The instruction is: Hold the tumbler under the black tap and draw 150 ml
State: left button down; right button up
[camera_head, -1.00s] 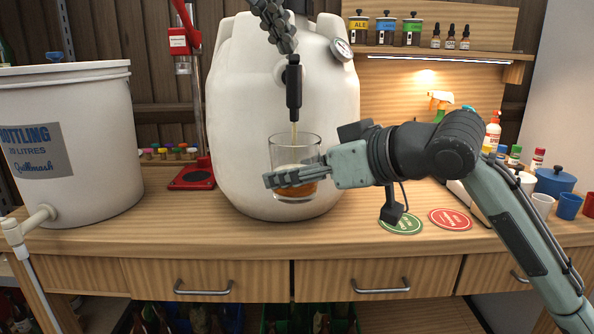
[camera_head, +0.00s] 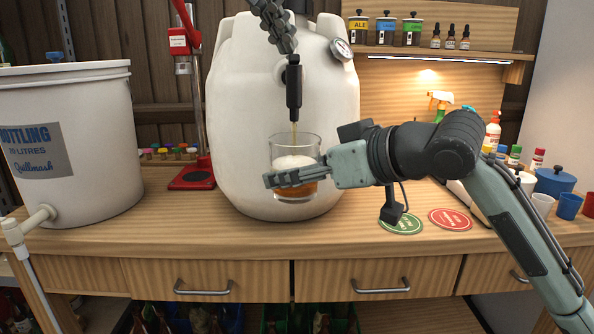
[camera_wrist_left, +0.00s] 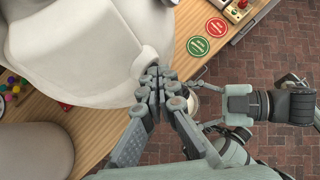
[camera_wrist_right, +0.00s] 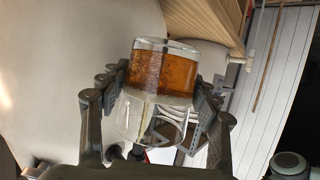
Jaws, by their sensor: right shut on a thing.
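The clear glass tumbler (camera_head: 296,148) is upright below the black tap (camera_head: 294,87), in front of the white fermenter. A thin pale stream runs from the tap into it. Amber beer fills its lower part with white foam on top. My right gripper (camera_head: 295,178) is shut around the tumbler's lower half; the tumbler shows between its fingers in the right wrist view (camera_wrist_right: 163,75). My left gripper (camera_head: 283,42) is at the top of the tap, its fingers together in the left wrist view (camera_wrist_left: 160,85). Its contact with the tap handle is unclear.
The white fermenter (camera_head: 235,110) stands close behind the tumbler. A white bottling bucket (camera_head: 90,110) is at the left. A green coaster (camera_head: 402,224) and a red coaster (camera_head: 450,219) lie on the bench to the right. The bench front (camera_head: 240,235) is clear.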

pick_arm(q)
jog(key=shift+f, duration=0.15)
notch_tip(320, 180, up, 7)
dwell(0.4)
pick_arm(e)
jog(key=shift+r, duration=0.1)
pick_arm(q)
jog(key=v, duration=1.2)
dwell(0.5)
pick_arm(e)
jog(key=shift+s+d, duration=0.2)
jog(key=shift+s, duration=1.75)
jog(key=shift+s+d, duration=0.2)
jog(key=shift+s, duration=1.85)
